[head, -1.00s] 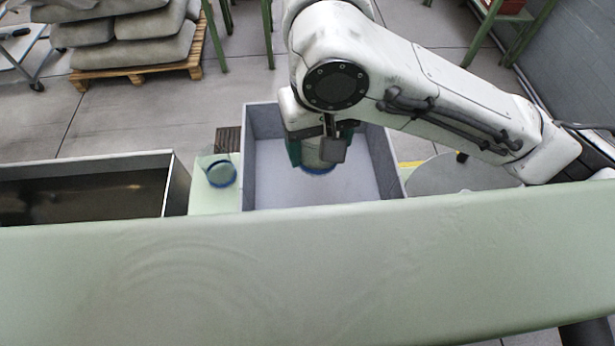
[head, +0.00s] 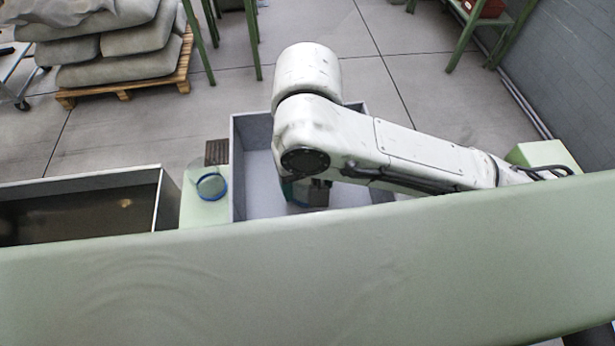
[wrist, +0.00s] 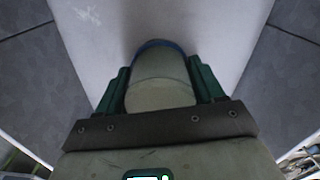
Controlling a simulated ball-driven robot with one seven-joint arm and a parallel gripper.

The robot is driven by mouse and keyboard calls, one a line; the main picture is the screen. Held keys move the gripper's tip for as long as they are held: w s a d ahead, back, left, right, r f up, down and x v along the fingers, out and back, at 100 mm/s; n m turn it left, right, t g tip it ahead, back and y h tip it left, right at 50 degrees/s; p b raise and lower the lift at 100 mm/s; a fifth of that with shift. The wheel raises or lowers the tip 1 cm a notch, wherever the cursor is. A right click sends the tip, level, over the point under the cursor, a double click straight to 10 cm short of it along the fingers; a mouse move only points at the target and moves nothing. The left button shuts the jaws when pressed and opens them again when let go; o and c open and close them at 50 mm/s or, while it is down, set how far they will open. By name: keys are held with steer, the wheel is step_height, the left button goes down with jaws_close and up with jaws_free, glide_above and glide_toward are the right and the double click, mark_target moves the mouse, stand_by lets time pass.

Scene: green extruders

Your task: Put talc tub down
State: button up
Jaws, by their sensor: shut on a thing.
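The talc tub (wrist: 160,82) is a pale grey-green cylinder with a blue rim at its far end. In the wrist view it sits between the green fingers of my gripper (wrist: 158,70), which is shut on it. In the head view my gripper (head: 304,194) is down inside the pale-lined grey bin (head: 252,170). My arm and the near green surface hide most of the tub there. I cannot tell whether the tub touches the bin floor.
A clear jar with a blue rim (head: 211,186) stands on a pale green ledge left of the bin. A dark open trough (head: 80,208) lies further left. A broad green surface (head: 300,275) crosses the front. The bin floor around the tub looks clear.

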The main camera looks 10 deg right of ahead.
steer(key=o, duration=1.2)
step_height(320, 180, up, 12)
steer(key=shift+r+p, duration=0.1)
steer(key=shift+p, duration=0.35)
